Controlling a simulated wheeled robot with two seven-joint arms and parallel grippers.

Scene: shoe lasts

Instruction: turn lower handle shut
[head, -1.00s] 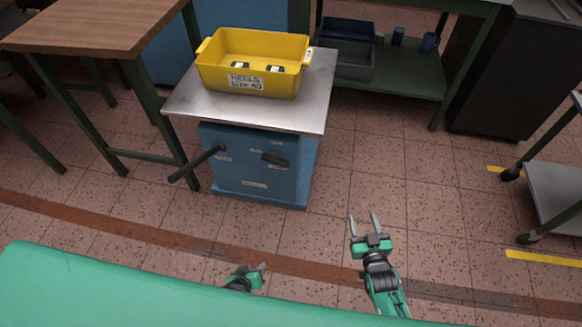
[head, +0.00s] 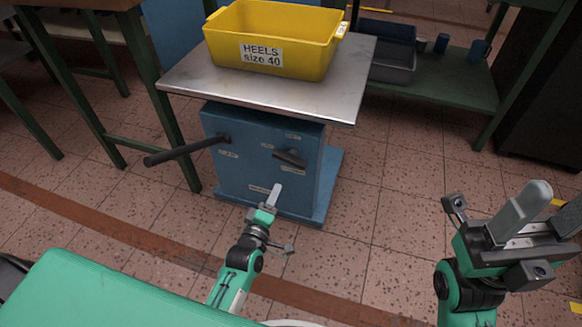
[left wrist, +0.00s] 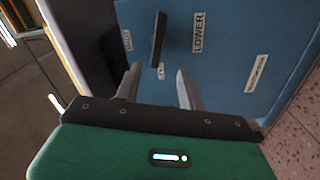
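The lower handle (head: 290,158) is a short dark bar on the blue cabinet's front, with small white labels around it. In the left wrist view the handle (left wrist: 157,40) lies ahead of the fingertips, beside a label reading LOWER (left wrist: 198,33). The bar runs roughly sideways across the front in the head view. My left gripper (head: 274,194) is in front of the cabinet, below the handle in the picture; its fingers (left wrist: 158,75) are spread with nothing between them. My right gripper (head: 545,212) is at the right, away from the cabinet, open and empty.
A long dark lever (head: 187,151) sticks out at the cabinet's left. A metal top (head: 300,95) overhangs the cabinet and carries a yellow bin (head: 270,45) labelled HEELS size 40. The floor right of the cabinet is clear.

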